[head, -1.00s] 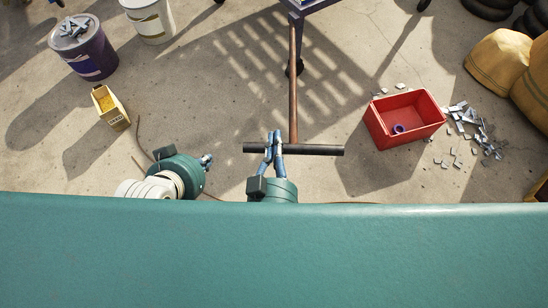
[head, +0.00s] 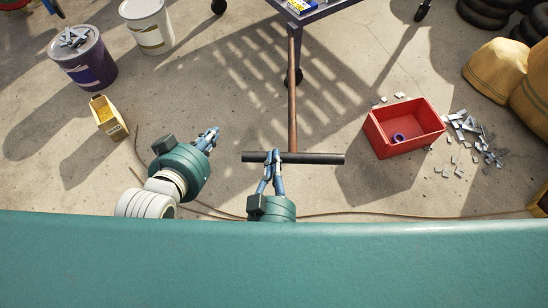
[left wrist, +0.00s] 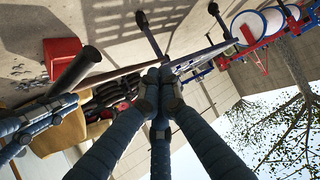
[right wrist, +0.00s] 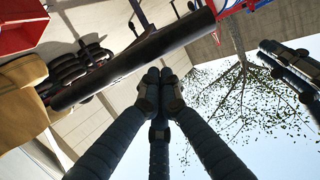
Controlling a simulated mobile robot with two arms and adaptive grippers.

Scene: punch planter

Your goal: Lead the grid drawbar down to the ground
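The drawbar (head: 292,95) is a long brown rod with a black crossbar handle (head: 325,158) at its near end. It runs from the purple-framed cart at the top of the head view. My right gripper (head: 272,155) is at the handle, left of the rod. In the right wrist view its fingertips (right wrist: 160,76) are together, close by the black handle (right wrist: 100,79); the bar passes beyond them, and I cannot tell whether they touch. My left gripper (head: 211,135) is left of the handle, shut and empty; its fingertips (left wrist: 160,76) meet in the left wrist view.
The cart (head: 312,10) stands at the top. A red crate (head: 392,148) is right of the drawbar, with grey scraps (head: 475,135) beside it. A yellow box (head: 108,120) and two buckets are at left. A cable (head: 400,214) lies along the ground nearby.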

